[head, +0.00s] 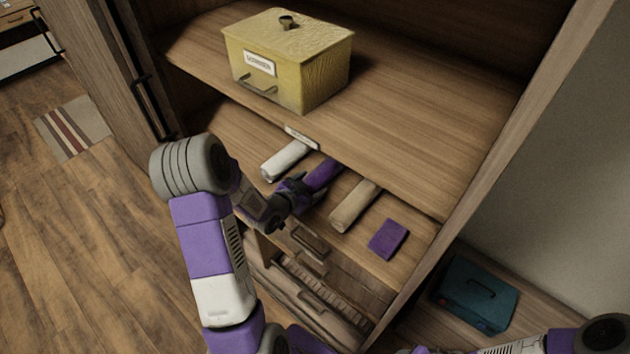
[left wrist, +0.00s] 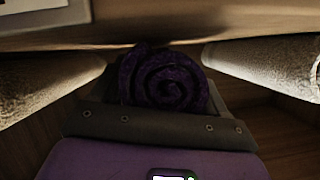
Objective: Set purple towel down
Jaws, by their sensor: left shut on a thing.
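The purple towel (head: 322,174) is rolled up and lies between a white rolled towel (head: 287,160) and a beige rolled towel (head: 354,206) on the lower shelf (head: 412,240). Its spiral end faces the camera in the left wrist view (left wrist: 165,82). My left gripper (head: 298,192) is shut on the near end of the purple towel. I cannot tell whether the towel's underside touches the shelf. My right gripper does not show; only part of that arm is at the bottom right.
A yellow lidded box (head: 290,60) stands on the upper shelf, which overhangs the towels. A small purple folded cloth (head: 388,239) lies right of the beige towel. A teal case (head: 475,293) sits low at the right. Drawers (head: 318,290) are below the shelf.

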